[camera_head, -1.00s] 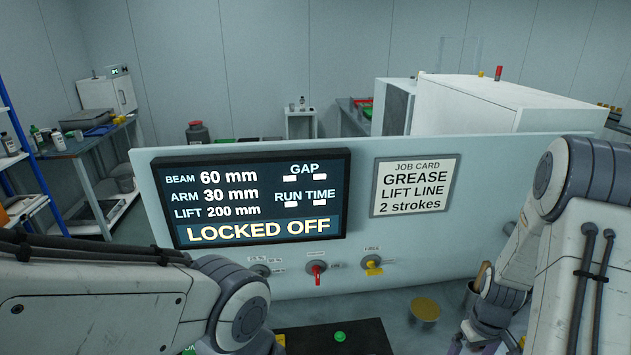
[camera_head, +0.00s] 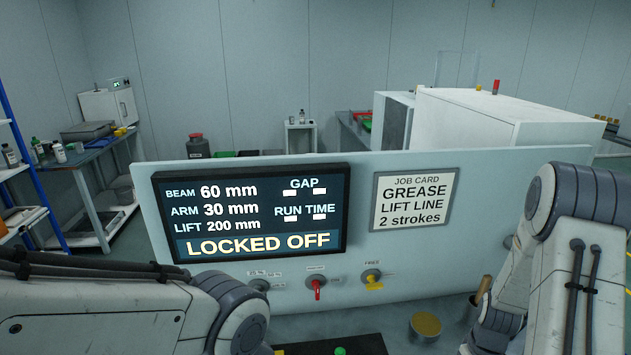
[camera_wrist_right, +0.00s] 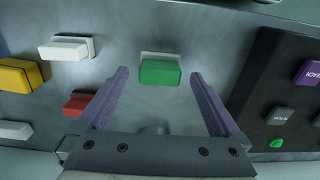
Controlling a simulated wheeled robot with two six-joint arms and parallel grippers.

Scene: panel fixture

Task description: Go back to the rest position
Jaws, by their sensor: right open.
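My right gripper (camera_wrist_right: 160,76) is open in the right wrist view, with its two purple fingers spread apart. A green block (camera_wrist_right: 160,72) shows between the fingertips on the grey surface; I cannot tell how far beyond them it is. Nothing is seen gripped. In the head view my left arm (camera_head: 110,310) comes in from the lower left and my right arm (camera_head: 575,250) from the right. Both bend down out of the picture, so my left gripper is hidden below the frame.
A panel (camera_head: 500,220) with a screen (camera_head: 250,245) reading LOCKED OFF stands ahead. A red switch (camera_head: 317,287) and yellow knob (camera_head: 373,279) sit below. White (camera_wrist_right: 66,49), yellow (camera_wrist_right: 18,76) and red (camera_wrist_right: 77,104) blocks lie left of the gripper; a dark board (camera_wrist_right: 280,85) lies right.

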